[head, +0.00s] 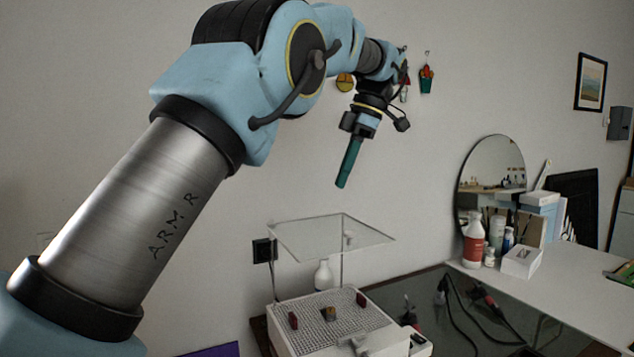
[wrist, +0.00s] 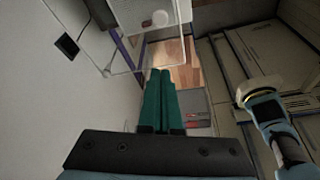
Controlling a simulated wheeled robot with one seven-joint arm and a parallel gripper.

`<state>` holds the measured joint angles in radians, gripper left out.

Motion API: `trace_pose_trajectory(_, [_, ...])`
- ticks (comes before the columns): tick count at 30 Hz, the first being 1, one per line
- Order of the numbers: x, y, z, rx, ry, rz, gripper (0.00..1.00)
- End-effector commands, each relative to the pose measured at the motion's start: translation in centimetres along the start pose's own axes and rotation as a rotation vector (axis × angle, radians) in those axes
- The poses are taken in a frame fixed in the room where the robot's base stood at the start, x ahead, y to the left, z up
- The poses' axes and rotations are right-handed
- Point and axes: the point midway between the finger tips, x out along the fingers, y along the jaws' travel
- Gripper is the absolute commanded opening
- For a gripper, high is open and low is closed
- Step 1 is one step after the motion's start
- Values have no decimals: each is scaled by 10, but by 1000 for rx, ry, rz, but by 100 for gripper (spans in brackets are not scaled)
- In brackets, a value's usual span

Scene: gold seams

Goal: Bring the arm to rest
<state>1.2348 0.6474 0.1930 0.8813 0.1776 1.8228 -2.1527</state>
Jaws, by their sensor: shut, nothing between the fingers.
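My arm reaches up and across the head view. My gripper (head: 342,183) hangs from its far end, in the air before the wall, with its teal fingers pointing down. It is high above the white box with a perforated top (head: 335,320). In the wrist view my gripper (wrist: 160,72) shows its two teal fingers side by side, shut, with nothing held between them.
A clear panel (head: 330,237) stands over the white box, below my gripper. A round mirror (head: 490,165), bottles and small boxes stand on the counter (head: 590,280) at right. Cables (head: 470,305) lie on a dark surface. The air around my gripper looks free.

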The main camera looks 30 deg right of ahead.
Motion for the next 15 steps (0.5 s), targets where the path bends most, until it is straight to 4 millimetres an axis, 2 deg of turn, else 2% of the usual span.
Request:
trace_pose_trajectory(5, [-1, 0, 0, 0, 1, -2, 0])
trace_pose_trajectory(8, [5, 5, -8, 15, -5, -5, 0])
trace_pose_trajectory(11, [27, 18, -33, 75, -28, -20, 0])
trace_pose_trajectory(14, [67, 34, -75, 190, -75, -34, 0])
trace_pose_trajectory(15, [85, 38, -95, 245, -98, -33, 0])
